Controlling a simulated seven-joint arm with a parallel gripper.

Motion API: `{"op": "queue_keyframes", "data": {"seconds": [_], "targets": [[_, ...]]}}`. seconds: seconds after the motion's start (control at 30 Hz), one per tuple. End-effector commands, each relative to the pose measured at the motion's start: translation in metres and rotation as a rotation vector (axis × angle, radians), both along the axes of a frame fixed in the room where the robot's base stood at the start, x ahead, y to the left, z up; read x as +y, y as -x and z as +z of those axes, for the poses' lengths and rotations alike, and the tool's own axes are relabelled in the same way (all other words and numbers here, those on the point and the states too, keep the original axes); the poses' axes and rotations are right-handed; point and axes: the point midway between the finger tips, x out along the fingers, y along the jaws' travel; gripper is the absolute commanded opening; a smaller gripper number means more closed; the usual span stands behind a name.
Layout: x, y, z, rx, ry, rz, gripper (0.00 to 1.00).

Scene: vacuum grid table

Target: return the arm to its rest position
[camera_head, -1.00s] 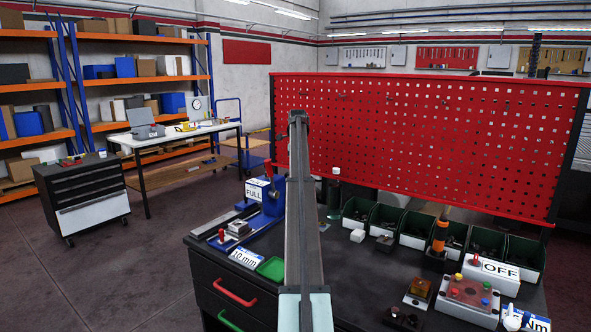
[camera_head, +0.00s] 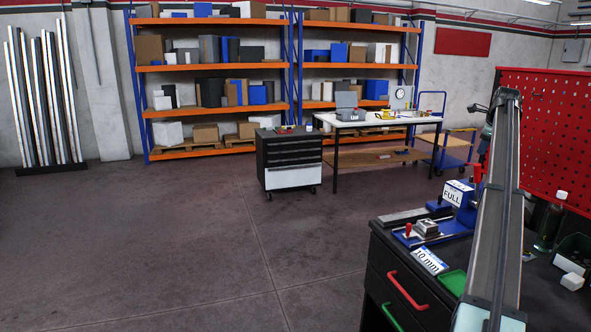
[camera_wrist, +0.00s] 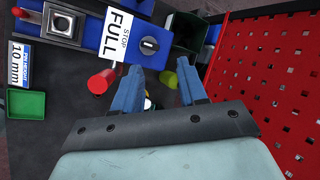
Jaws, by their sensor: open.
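My arm (camera_head: 497,210) rises from the lower edge at the right of the head view, in front of the workbench. In the wrist view, my gripper (camera_wrist: 161,66) has its two blue fingers spread apart, with nothing held between them. The wrist camera looks down over the bench. A blue fixture with a "FULL" label (camera_wrist: 118,27) lies beyond the left finger, with a red cylinder (camera_wrist: 102,81) to the left of that finger. A green-yellow cylinder (camera_wrist: 168,82) shows between the fingers. The fingers appear clear of the fixture.
The red perforated panel (camera_wrist: 268,85) stands close on the right of the wrist view. The bench holds a green tray (camera_head: 453,282) and a "10 mm" label (camera_head: 430,261). A drawer cabinet (camera_head: 289,160) stands on the open floor; shelving (camera_head: 212,68) is behind.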

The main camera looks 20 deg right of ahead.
Motion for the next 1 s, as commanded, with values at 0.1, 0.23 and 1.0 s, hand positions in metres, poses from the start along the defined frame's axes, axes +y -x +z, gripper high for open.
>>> {"op": "queue_keyframes", "data": {"seconds": [0.1, 0.23, 1.0], "targets": [[0.027, -0.032, -0.025, -0.008, 0.073, 0.109, 0.42], [0.058, -0.070, -0.060, -0.003, 0.166, 0.242, 0.42], [0.380, -0.248, -0.345, 0.153, 0.930, 1.239, 0.42]]}}
